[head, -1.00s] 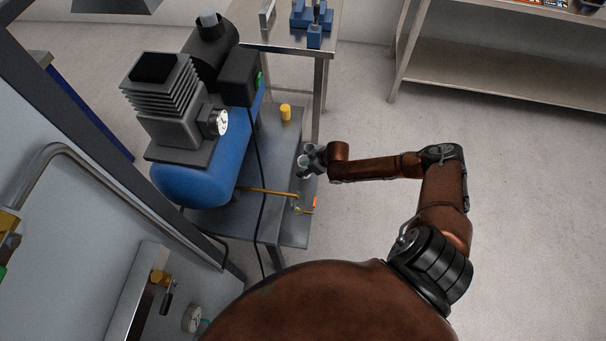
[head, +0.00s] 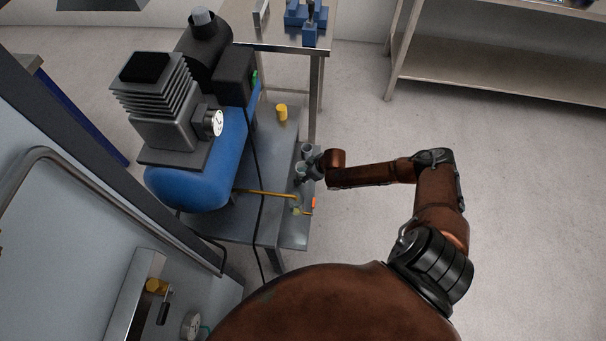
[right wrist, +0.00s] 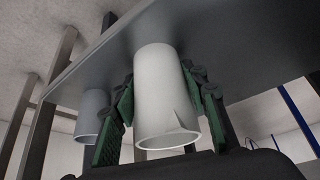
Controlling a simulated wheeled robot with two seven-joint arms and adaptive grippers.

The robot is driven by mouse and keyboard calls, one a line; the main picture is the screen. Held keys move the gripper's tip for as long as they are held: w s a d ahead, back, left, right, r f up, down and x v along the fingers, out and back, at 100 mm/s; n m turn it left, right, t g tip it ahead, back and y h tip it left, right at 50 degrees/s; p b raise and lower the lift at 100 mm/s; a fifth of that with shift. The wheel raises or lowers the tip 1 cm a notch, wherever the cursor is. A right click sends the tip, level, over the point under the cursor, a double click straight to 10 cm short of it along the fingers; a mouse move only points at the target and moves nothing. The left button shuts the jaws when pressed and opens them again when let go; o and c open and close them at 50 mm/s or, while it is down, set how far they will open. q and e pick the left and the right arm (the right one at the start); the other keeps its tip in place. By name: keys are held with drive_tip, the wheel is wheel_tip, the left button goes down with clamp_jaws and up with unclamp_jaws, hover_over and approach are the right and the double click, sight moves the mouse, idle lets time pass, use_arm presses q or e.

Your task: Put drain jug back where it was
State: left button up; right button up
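A pale, open-mouthed jug with a small spout notch (right wrist: 165,95) fills the middle of the right wrist view. It also shows in the head view (head: 300,173), at the edge of the lower grey shelf. My right gripper (head: 314,165) is at this jug. In the right wrist view its green-padded fingers stand on both sides of the jug, very close to its wall. Whether the pads press on it I cannot tell. A second grey jug (right wrist: 91,113) is beside it, outside the fingers; it shows in the head view too (head: 306,149). My left gripper is out of view.
A blue compressor (head: 197,178) stands on the shelf (head: 262,222), left of the jugs. A steel table (head: 275,38) stands behind. The floor to the right is clear.

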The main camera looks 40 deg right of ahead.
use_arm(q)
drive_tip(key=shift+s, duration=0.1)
use_arm(e)
drive_tip(key=o, duration=0.3)
drive_tip(key=shift+o, duration=0.2)
drive_tip(key=shift+r, duration=0.15)
drive_tip(key=p+v, duration=0.3)
drive_tip(key=v, duration=0.3)
drive_tip(key=shift+r, duration=0.2)
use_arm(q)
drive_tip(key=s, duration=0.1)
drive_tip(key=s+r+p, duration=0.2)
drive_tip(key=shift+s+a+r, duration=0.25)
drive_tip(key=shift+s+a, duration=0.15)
use_arm(e)
drive_tip(key=v, duration=0.5)
drive_tip(key=shift+s+d+r, duration=0.1)
drive_tip(key=shift+s+r, duration=0.1)
drive_tip(key=shift+r, duration=0.05)
drive_tip(key=shift+f, duration=0.1)
